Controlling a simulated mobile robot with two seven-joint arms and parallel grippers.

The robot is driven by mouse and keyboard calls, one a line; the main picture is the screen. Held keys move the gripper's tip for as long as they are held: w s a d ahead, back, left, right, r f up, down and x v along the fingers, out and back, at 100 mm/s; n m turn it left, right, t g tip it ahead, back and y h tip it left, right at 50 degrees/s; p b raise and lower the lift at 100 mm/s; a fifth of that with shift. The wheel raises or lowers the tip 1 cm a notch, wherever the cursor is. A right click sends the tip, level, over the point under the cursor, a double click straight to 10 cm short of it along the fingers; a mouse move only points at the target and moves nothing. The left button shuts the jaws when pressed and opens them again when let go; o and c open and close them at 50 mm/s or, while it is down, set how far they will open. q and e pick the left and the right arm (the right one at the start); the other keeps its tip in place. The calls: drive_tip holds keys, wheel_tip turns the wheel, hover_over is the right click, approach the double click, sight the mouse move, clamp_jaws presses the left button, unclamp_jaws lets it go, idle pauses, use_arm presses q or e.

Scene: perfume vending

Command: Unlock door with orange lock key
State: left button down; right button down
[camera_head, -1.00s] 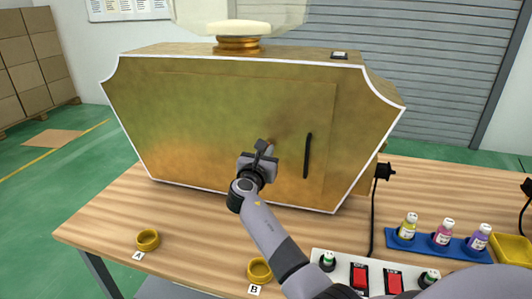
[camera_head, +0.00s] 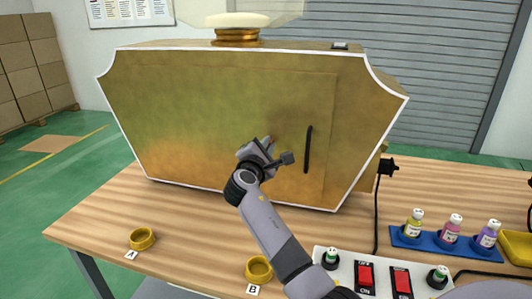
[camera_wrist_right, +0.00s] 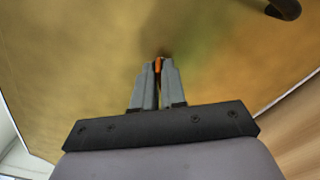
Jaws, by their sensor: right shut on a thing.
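The gold machine (camera_head: 200,120) stands on the table, its front door (camera_head: 300,105) closed, with a black vertical handle (camera_head: 308,149). My right gripper (camera_head: 267,143) is at the door's face, left of the handle. In the right wrist view the fingers (camera_wrist_right: 158,68) are shut on a small orange piece, the orange key (camera_wrist_right: 158,65), with its tip towards the gold surface. The lock is hidden behind the fingers, and I cannot tell how deep the key sits. My left gripper is not in view.
Gold rings (camera_head: 142,238) and (camera_head: 259,269) lie by labels A and B at the table's front. A switch panel (camera_head: 345,270), a blue tray (camera_head: 445,245) of small bottles and a black cable (camera_head: 377,205) are on the right.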

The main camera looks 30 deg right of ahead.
use_arm(q)
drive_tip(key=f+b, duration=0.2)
drive_tip(key=b, duration=0.1)
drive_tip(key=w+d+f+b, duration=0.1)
drive_tip(key=b, duration=0.1)
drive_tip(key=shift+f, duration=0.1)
use_arm(e)
drive_tip(key=m, duration=0.7)
drive_tip(key=shift+f, duration=0.15)
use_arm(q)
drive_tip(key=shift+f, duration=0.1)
use_arm(e)
drive_tip(key=shift+m, duration=0.4)
drive_tip(key=c, duration=1.3)
unclamp_jaws()
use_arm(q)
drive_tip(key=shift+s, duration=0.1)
use_arm(e)
drive_tip(key=v, duration=0.7)
